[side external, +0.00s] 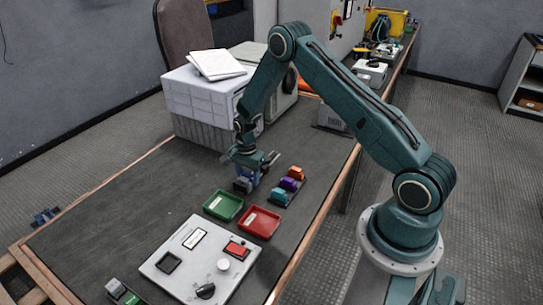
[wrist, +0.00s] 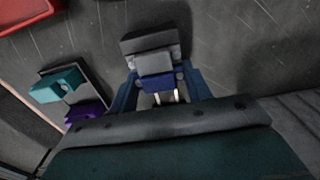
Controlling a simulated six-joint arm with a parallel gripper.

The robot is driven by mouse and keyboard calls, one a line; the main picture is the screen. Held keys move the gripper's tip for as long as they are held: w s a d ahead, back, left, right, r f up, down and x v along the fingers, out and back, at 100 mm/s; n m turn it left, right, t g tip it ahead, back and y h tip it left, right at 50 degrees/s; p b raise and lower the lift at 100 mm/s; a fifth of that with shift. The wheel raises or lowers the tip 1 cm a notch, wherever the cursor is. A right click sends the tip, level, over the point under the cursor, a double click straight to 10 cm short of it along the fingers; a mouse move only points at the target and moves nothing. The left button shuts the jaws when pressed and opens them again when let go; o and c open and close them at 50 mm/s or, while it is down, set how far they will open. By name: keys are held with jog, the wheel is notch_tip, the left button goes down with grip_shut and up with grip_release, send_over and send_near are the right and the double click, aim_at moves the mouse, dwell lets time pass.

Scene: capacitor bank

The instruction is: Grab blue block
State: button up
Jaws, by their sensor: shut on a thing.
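My gripper (side external: 249,176) is low over the dark table mat, beside the coloured block row. In the wrist view its two blue fingers (wrist: 160,90) are closed on either side of a blue block (wrist: 158,82). A grey piece (wrist: 154,62) sits against the block's far side, with a darker grey part (wrist: 147,41) beyond it. In the side view the blue block is largely hidden by the fingers, with grey (side external: 241,185) showing under them. I cannot tell whether the block is clear of the grey part.
A rack with orange (side external: 297,172), purple (side external: 289,184) and teal (side external: 279,197) blocks stands just right of my gripper. A green tray (side external: 211,213) and a red tray (side external: 248,228) lie in front, before a control panel (side external: 181,240).

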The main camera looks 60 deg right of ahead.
aim_at(248, 174)
notch_tip(248, 174, up, 20)
jog(key=shift+f, duration=0.15)
dwell(0.5)
jog(key=shift+a, duration=0.1)
dwell(0.4)
